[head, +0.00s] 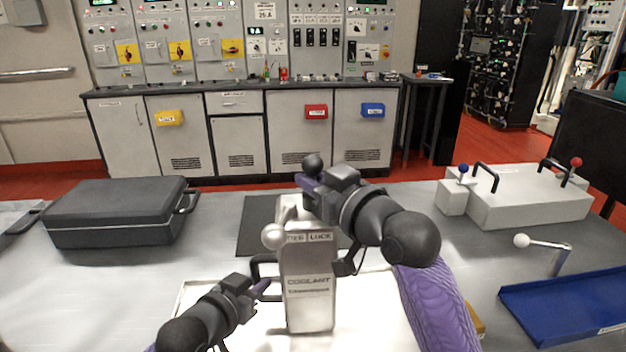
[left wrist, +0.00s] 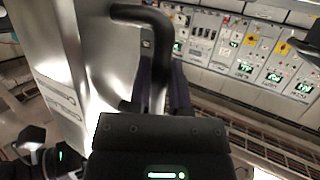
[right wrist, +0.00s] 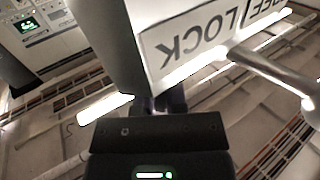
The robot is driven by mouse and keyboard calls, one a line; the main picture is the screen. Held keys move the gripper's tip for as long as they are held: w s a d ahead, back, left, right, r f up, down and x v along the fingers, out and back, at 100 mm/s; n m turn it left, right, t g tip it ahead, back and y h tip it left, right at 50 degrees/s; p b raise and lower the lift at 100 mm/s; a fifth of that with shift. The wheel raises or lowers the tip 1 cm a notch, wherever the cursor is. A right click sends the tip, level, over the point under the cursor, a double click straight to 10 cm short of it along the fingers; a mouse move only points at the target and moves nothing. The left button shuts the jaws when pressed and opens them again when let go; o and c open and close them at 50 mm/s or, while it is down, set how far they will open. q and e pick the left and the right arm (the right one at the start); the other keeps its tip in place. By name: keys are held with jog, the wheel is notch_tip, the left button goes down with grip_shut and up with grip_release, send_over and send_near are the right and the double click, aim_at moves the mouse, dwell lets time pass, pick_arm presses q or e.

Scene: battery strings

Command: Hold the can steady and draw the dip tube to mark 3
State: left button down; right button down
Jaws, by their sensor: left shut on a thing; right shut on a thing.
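The grey metal coolant can (head: 308,282) stands upright in the middle of the table in the head view. Its side shows in the left wrist view (left wrist: 90,60). My left gripper (head: 264,288) is shut on the can's black side handle (left wrist: 143,18), at the can's left. My right gripper (head: 310,188) is shut at the can's top, around what seems to be the dip tube, which the gripper mostly hides. No tube marks can be read.
A white tray (head: 182,300) lies beneath the can, and a dark mat (head: 256,215) behind it. A black case (head: 118,212) is at the left. A grey box with handles (head: 530,205) and a blue tray (head: 570,308) are at the right.

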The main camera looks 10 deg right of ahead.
jog(key=shift+f, duration=0.1)
dwell(0.6)
notch_tip(320, 180, up, 9)
jog(key=shift+a+r, duration=0.1)
jog(key=c, duration=0.7)
grip_release()
pick_arm(q)
jog(key=shift+c, duration=2.4)
grip_release()
pick_arm(e)
jog(key=v, duration=1.2)
